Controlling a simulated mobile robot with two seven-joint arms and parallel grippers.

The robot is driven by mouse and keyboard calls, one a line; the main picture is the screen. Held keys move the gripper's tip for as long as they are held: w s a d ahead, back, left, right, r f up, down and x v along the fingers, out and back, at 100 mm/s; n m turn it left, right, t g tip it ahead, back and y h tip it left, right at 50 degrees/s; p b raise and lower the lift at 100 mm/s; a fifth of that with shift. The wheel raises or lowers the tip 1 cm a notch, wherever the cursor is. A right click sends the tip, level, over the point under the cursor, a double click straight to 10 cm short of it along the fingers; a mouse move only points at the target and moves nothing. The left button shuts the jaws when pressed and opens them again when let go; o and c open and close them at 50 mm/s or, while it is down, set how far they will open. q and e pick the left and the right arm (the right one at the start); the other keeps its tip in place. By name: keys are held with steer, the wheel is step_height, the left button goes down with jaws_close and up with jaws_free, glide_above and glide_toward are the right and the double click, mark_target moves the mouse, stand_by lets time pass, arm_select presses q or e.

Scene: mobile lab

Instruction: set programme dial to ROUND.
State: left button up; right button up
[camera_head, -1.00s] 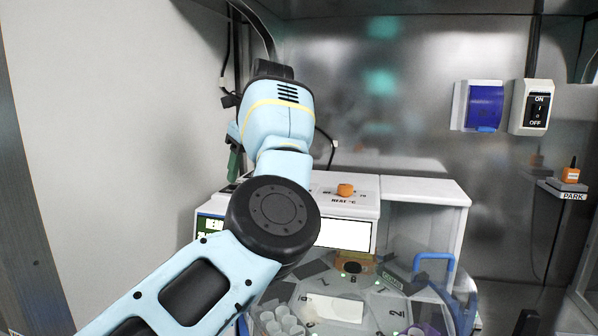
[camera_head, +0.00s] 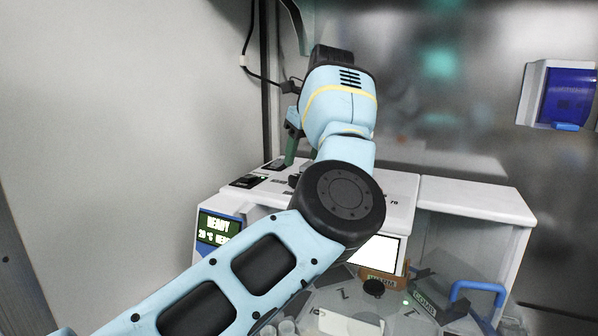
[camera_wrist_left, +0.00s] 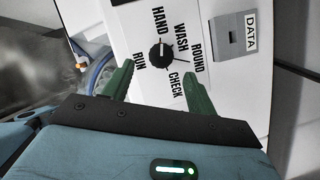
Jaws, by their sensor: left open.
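The programme dial (camera_wrist_left: 160,55) is a round black knob on a white panel in the left wrist view. The words HAND, WASH, ROUND, CHECK and RUN stand around it. A pale mark shows near its upper edge, between HAND and WASH, but I cannot tell its setting surely. My left gripper (camera_wrist_left: 158,69) is open, with one green finger on each side of the dial's near side; I see no clear contact. In the head view a green finger (camera_head: 291,150) points down at the white machine (camera_head: 400,187), and my arm hides much of its top.
A slot labelled DATA (camera_wrist_left: 237,42) is right of the dial. A screen reading READY (camera_head: 217,228) is on the machine's front. A blue handle (camera_head: 478,287) and an orange-brown block (camera_head: 381,277) are lower right. A blue-covered wall box (camera_head: 568,95) is at right.

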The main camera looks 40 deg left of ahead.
mark_target(297, 176)
arm_select(q)
steer(key=shift+x, duration=3)
arm_select(e)
steer(key=shift+w+r, duration=0.45)
steer(key=shift+w, duration=0.2)
arm_select(q)
steer(key=shift+w, duration=0.1)
arm_select(e)
steer(key=shift+a, duration=0.1)
